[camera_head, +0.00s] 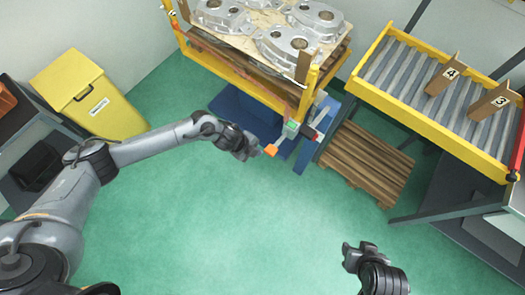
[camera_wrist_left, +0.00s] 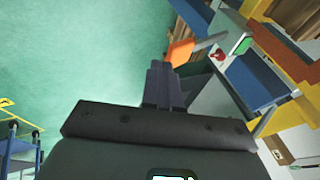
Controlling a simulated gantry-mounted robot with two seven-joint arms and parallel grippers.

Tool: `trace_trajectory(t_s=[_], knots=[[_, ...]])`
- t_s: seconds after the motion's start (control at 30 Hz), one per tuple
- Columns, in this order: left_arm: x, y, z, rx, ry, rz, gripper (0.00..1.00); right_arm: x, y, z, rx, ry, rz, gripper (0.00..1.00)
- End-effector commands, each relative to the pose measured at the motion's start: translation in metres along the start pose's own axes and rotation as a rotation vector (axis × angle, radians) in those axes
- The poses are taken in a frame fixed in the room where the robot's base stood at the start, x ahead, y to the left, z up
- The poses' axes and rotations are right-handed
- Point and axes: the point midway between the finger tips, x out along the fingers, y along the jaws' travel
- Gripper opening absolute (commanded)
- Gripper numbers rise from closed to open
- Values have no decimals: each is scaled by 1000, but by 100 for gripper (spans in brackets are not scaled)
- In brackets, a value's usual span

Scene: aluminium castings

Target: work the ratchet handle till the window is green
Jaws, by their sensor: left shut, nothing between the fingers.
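The ratchet handle ends in an orange grip (camera_head: 270,150), which sticks out from the front of the yellow-framed rack. The orange grip also shows in the left wrist view (camera_wrist_left: 180,52). A small window (camera_head: 291,128) on the mechanism looks green; it looks green in the left wrist view (camera_wrist_left: 243,46) as well. My left gripper (camera_head: 256,150) is shut and empty, its tips close beside the orange grip; I cannot tell if they touch it. Its dark fingers show in the left wrist view (camera_wrist_left: 163,84). My right gripper (camera_head: 350,252) is low over the floor, far from the handle.
Aluminium castings (camera_head: 296,40) lie on top of the rack. A red knob (camera_wrist_left: 219,56) sits near the window. A wooden pallet (camera_head: 365,165) and a roller conveyor (camera_head: 420,85) stand right of it. A yellow bin (camera_head: 90,95) is at left. The green floor (camera_head: 220,220) is clear.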

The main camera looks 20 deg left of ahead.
Motion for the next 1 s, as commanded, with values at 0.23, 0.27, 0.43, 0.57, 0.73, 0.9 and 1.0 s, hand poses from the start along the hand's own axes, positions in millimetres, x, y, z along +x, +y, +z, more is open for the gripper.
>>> trace_trajectory(t_s=[0.23,0.27,0.43,0.57,0.73,0.9,1.0], knots=[[-25,1,-1,0,1,-1,0,-6,0,-2,0,0,0,43],[-27,2,-1,0,2,-1,0,-6,0,-2,0,0,0,43],[-29,2,-1,0,2,0,0,-7,0,-2,3,0,-3,43],[-29,2,-1,0,2,-1,0,-7,-1,-3,7,1,-5,43],[-29,1,-1,0,2,-1,0,-7,-2,-3,9,1,-7,43],[-29,1,-1,0,2,-2,0,-7,-2,-3,10,1,-8,43],[-29,1,-1,0,2,-2,0,-7,-2,-3,10,1,-7,43]])
